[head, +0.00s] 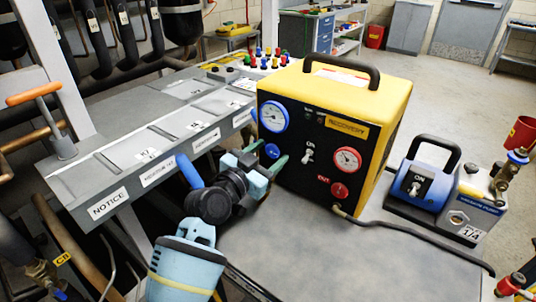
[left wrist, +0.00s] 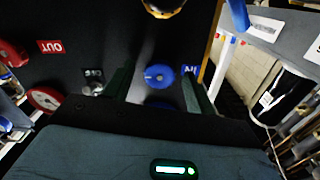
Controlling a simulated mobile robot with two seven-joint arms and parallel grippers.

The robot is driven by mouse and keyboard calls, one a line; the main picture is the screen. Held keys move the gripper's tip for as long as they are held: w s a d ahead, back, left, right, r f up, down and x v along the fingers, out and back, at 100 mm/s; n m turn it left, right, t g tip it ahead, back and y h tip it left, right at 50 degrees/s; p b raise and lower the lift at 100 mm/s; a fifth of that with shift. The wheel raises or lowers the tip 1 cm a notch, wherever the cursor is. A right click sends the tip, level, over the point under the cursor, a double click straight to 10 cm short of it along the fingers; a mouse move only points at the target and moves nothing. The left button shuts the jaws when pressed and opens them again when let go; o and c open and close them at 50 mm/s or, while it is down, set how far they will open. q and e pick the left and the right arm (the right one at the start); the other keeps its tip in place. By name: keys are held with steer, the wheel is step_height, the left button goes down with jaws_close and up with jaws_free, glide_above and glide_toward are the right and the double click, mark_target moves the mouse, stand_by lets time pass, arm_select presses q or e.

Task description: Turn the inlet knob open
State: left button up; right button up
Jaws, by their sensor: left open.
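The yellow recovery machine (head: 395,100) stands on the grey bench with its black front panel facing me. The blue inlet knob (head: 272,151) sits low on the panel, below the blue gauge (head: 273,116). It also shows in the left wrist view (left wrist: 159,76), beside the blue IN label (left wrist: 190,70). My left gripper (head: 267,155) is open at the panel, its two dark green fingers on either side of the knob in the picture. A gap shows between each finger and the knob. Whether the fingertips reach past its face I cannot tell. My right gripper is not in view.
The red outlet knob (head: 339,190), red gauge (head: 347,160) and a toggle switch (head: 308,156) are to the right on the panel. A blue vacuum pump (head: 422,186) stands further right. A grey rack ledge (head: 165,140) with labels runs close on the left. The front bench top is clear.

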arm_select(q)
steer(key=shift+w, duration=0.1)
steer(key=shift+c, duration=0.5)
steer(key=c, duration=0.9)
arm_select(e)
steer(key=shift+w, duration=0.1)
